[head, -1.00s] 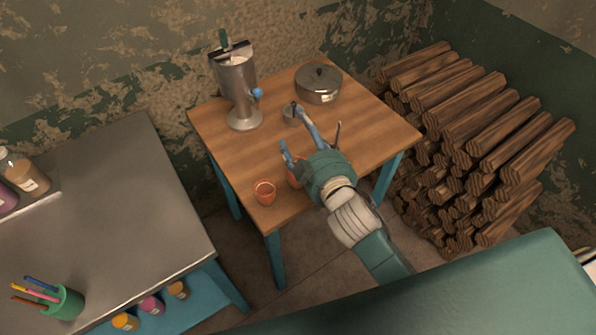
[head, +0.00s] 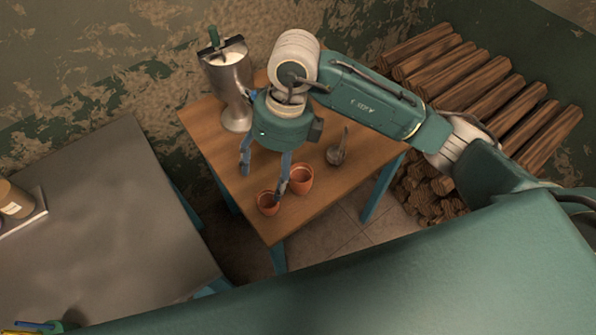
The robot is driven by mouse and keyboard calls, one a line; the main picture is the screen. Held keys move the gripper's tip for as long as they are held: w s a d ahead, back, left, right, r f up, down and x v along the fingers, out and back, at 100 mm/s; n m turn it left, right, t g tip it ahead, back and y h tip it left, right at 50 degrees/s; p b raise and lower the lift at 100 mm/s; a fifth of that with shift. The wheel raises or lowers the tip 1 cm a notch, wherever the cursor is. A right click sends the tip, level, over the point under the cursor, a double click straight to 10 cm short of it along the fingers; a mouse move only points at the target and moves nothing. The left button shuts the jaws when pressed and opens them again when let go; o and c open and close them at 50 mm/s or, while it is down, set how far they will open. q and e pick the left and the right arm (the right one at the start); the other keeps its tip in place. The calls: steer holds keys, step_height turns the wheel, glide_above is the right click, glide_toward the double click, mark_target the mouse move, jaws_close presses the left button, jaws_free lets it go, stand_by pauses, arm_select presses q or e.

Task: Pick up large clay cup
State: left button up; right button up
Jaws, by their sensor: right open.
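Two orange clay cups stand near the table's front corner in the head view. The large clay cup (head: 302,181) is the right one, and the smaller clay cup (head: 267,207) is just left of it and nearer the corner. My right gripper (head: 263,182) is open and empty, with its blue fingers pointing down. One finger is over the bare wood at left. The other overlaps the near cups, its tip at the small cup's rim; I cannot tell whether it touches. My left gripper is not in view.
The wooden table (head: 215,140) carries a metal milk dispenser (head: 230,85) at the back left and a ladle (head: 337,154) right of the cups. Stacked logs (head: 530,125) stand at right. A grey counter (head: 100,220) is at left.

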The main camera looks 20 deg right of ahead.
steer(key=w+d+h, duration=0.3)
steer(key=d, duration=0.4)
steer(key=p, duration=0.2)
glide_toward(301, 174)
steer(key=s, duration=0.1)
steer(key=f, duration=0.1)
steer(key=s+f, duration=0.1)
steer(key=shift+s+a+m+t, duration=0.35)
steer(key=shift+m+t, duration=0.05)
step_height(301, 174, down, 3)
steer(key=shift+f+p, duration=0.2)
steer(key=shift+p, duration=0.8)
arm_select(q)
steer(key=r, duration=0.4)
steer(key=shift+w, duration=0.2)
arm_select(e)
steer(key=shift+w+d+f, duration=0.1)
steer(key=shift+f, duration=0.35)
steer(key=shift+c, duration=0.5)
steer(key=c, duration=1.2)
